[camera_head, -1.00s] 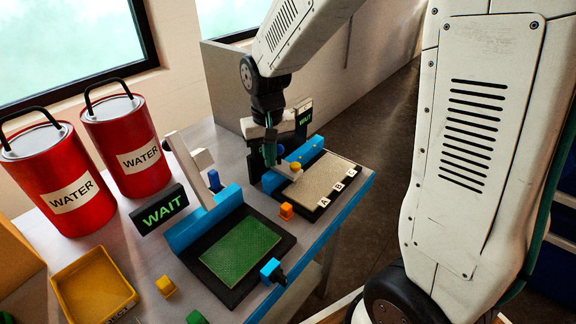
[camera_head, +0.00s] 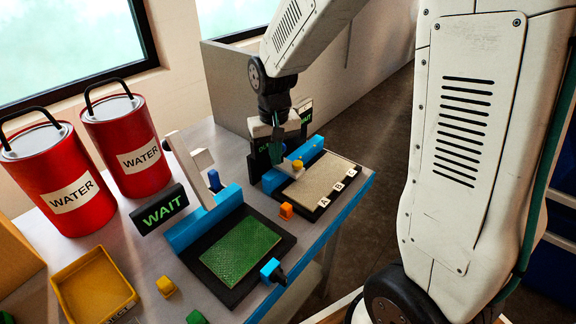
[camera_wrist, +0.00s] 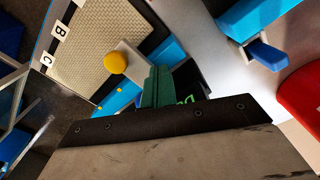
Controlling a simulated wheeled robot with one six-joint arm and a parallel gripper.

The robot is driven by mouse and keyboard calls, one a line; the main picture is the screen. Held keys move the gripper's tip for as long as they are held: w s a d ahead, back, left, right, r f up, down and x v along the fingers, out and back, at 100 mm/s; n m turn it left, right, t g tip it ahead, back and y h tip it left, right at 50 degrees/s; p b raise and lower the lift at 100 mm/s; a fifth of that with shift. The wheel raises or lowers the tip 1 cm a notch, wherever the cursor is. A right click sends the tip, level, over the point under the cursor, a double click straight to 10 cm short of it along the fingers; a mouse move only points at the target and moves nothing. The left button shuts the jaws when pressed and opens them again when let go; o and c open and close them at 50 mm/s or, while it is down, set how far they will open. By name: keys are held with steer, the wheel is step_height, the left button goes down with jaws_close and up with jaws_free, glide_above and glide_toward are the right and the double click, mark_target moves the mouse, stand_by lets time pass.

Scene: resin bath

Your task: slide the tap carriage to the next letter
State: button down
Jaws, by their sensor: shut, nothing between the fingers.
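The tap carriage is a grey arm with a yellow knob (camera_head: 297,165) on the blue rail (camera_head: 307,150) of the far tray. Its knob also shows in the wrist view (camera_wrist: 116,62). The pale plate (camera_head: 325,177) has letter labels A (camera_head: 324,202), B (camera_head: 338,186) and C (camera_head: 352,172) along its right edge. The carriage looks roughly in line with B; the exact fit is hard to tell. My gripper (camera_head: 280,161) is shut and empty, its green fingers close beside the carriage. The fingers also show in the wrist view (camera_wrist: 158,86); contact cannot be told.
A nearer tray with a green plate (camera_head: 241,252) and blue rail stands in front. A WAIT sign (camera_head: 160,209), two red water cans (camera_head: 125,145), a yellow bin (camera_head: 95,287) and small coloured blocks are on the bench. The sign behind my gripper is partly hidden.

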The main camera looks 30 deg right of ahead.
mark_target(287, 160)
steer(key=shift+w+d, duration=0.35)
steer(key=shift+d, duration=0.55)
steer(key=shift+w+d, duration=0.4)
steer(key=shift+d, duration=0.5)
steer(key=shift+w+d, duration=0.35)
steer(key=shift+d, duration=0.55)
steer(key=shift+a, duration=0.15)
steer(key=shift+s+a, duration=0.2)
steer(key=shift+a, duration=0.25)
step_height(287, 160, up, 9)
steer(key=shift+s, duration=0.1)
stand_by(0.4)
steer(key=s+a+r, duration=0.1)
steer(key=s+r, duration=0.1)
steer(key=s, duration=1.1)
steer(key=s+a+r+n+t, duration=0.1)
steer(key=s+a+r, duration=0.1)
steer(key=s, duration=1.1)
steer(key=shift+s+r, duration=0.2)
steer(key=shift+r, duration=0.15)
